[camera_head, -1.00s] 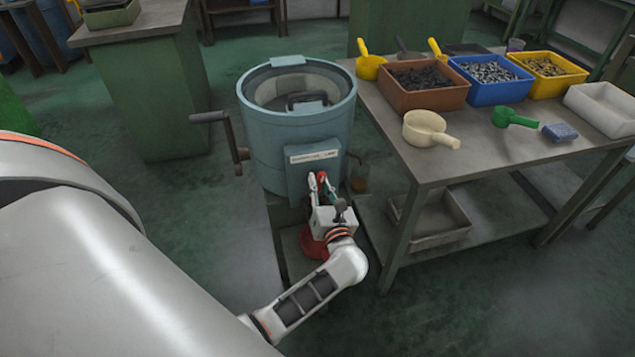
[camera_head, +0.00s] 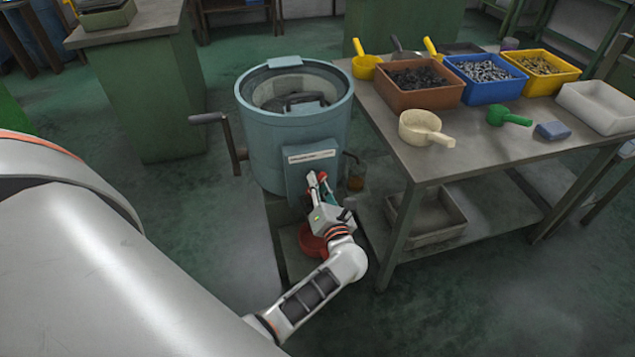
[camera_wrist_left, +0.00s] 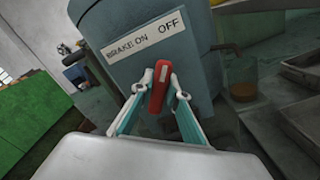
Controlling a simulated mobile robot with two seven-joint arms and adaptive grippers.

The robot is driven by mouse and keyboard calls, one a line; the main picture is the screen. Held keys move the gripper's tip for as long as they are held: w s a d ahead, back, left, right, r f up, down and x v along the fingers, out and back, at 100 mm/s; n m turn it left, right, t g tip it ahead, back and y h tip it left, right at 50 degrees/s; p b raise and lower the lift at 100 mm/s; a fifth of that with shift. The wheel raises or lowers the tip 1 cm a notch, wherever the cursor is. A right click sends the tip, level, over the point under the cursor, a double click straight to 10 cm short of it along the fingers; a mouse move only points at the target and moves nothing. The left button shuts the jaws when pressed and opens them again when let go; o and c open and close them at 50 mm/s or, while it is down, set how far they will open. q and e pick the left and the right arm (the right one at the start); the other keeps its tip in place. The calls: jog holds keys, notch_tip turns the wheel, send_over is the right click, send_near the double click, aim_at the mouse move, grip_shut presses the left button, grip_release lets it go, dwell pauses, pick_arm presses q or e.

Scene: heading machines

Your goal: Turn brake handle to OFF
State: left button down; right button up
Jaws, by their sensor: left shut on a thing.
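The brake handle (camera_wrist_left: 160,88) is a red lever on the front panel of a blue-grey drum machine (camera_head: 262,140). In the left wrist view it stands slightly tilted, below a white label (camera_wrist_left: 145,38) reading "BRAKE ON" at left and "OFF" at right. Its top leans a little toward the OFF side. My left gripper (camera_head: 318,182) is shut on the handle, with a finger on each side, also seen in the left wrist view (camera_wrist_left: 158,92). My right gripper is not in view.
A crank (camera_head: 225,135) sticks out at the drum's left. A table (camera_head: 480,155) with part bins (camera_head: 415,98) and scoops stands close at the right. A glass of brown liquid (camera_head: 356,178) sits beside the drum. A red round object (camera_head: 311,243) lies below my gripper.

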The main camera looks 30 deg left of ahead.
pick_arm(q)
jog(key=c, duration=2.1)
grip_release()
jog(key=shift+o, duration=0.7)
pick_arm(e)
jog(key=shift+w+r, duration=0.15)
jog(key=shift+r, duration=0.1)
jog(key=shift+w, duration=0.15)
pick_arm(q)
jog(key=v, duration=0.7)
jog(key=shift+s+d, duration=0.15)
jog(key=shift+d, duration=0.1)
jog(key=shift+r, duration=0.1)
